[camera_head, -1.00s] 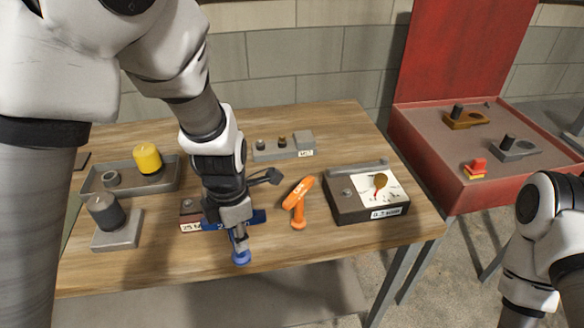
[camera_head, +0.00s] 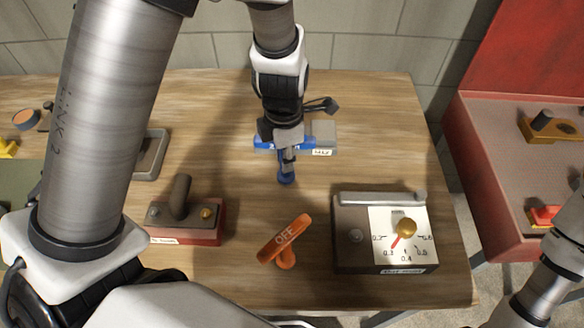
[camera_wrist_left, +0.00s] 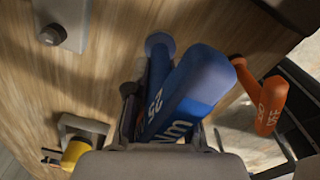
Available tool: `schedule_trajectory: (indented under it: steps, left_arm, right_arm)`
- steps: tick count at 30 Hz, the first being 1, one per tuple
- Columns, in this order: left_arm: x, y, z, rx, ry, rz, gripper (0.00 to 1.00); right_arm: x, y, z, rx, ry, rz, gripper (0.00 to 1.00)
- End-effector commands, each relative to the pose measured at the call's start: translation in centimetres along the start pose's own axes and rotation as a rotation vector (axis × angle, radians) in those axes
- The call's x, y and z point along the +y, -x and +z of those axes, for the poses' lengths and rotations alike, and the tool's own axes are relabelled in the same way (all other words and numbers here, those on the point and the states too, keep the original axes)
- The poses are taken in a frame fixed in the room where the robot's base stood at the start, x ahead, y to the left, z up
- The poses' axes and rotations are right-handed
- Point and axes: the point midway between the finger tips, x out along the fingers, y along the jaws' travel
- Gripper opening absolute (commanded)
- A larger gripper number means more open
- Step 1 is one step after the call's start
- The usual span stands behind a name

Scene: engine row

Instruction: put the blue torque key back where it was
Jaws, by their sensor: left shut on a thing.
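My left gripper (camera_head: 287,152) is shut on the blue torque key (camera_head: 286,179). In the head view the key's blue bar runs left and right behind the fingers, and its round end hangs below them. In the left wrist view the blue torque key (camera_wrist_left: 192,88) fills the middle, with "25 Nm" on its side. A grey block (camera_head: 323,131) with a white label lies just behind and right of the key, partly hidden by it and the gripper. I cannot tell whether the key touches it or the table. My right gripper is out of view.
An orange OFF handle (camera_head: 286,240) and a gauge box (camera_head: 352,256) stand in front on the wooden table (camera_head: 370,105). A red-based block (camera_head: 205,225) with a lever is at the front left. An open red case (camera_head: 480,150) is at the right.

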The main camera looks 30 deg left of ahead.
Motion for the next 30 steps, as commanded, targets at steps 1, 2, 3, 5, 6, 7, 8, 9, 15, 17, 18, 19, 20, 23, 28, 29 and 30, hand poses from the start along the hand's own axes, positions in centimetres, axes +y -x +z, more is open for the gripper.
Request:
schedule_trajectory:
  steps: [1, 2, 3, 5, 6, 7, 8, 9, 15, 17, 18, 19, 20, 23, 28, 29, 30]
  left_arm:
    - [0.1, -1.1, 0.1, 0.003, 0.001, -0.003, 0.00]
    - [0.1, -1.5, 0.1, 0.002, 0.001, -0.002, 0.00]
    - [0.1, -2.1, 0.2, 0.001, 0.001, -0.003, 0.00]
    - [0.2, -2.8, 0.3, 0.001, 0.001, -0.002, 0.00]
    - [0.2, -3.3, 0.3, 0.002, 0.001, -0.003, 0.00]
    - [0.2, -3.7, 0.3, 0.003, 0.001, -0.003, 0.00]
    - [0.2, -4.3, 0.3, 0.003, 0.001, -0.003, 0.00]
    - [0.2, -5.1, 0.3, 0.003, 0.001, -0.004, 0.00]
    - [0.2, -6.1, 0.3, 0.001, 0.000, 0.000, 0.00]
    - [0.2, -6.1, 0.3, 0.001, 0.000, 0.000, 0.00]
    - [0.2, -6.1, 0.3, 0.001, 0.000, 0.000, 0.00]
    - [0.2, -6.2, 0.3, 0.001, 0.000, 0.000, 0.00]
    - [0.2, -6.2, 0.3, 0.001, 0.000, 0.000, 0.00]
    - [0.2, -6.6, 0.3, 0.001, 0.001, -0.001, 0.00]
    - [0.2, -6.5, 0.3, 0.001, 0.000, -0.001, 0.48]
    - [0.2, -6.5, 0.3, 0.001, 0.000, -0.001, 0.48]
    - [0.2, -6.5, 0.3, 0.001, 0.000, -0.001, 0.48]
  right_arm:
    - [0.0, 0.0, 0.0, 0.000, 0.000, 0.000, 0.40]
    - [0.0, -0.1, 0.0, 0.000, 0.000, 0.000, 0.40]
    - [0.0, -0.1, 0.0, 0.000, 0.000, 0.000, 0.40]
    - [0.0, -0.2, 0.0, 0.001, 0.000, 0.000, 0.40]
    - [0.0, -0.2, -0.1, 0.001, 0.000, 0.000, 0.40]
    - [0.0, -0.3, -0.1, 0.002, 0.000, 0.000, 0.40]
    - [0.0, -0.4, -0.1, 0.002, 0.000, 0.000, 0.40]
    - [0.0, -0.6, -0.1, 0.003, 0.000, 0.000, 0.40]
    - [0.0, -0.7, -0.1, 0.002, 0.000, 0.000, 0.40]
    - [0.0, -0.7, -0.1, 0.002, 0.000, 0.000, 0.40]
    - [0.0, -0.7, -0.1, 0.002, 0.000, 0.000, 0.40]
    - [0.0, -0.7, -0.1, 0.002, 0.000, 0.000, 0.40]
    - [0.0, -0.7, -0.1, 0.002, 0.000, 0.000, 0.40]
    - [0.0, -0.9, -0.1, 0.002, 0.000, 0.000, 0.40]
    - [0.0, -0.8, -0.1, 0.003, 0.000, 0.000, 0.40]
    - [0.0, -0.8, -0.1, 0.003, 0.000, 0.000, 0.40]
    - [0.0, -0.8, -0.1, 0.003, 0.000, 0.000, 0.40]
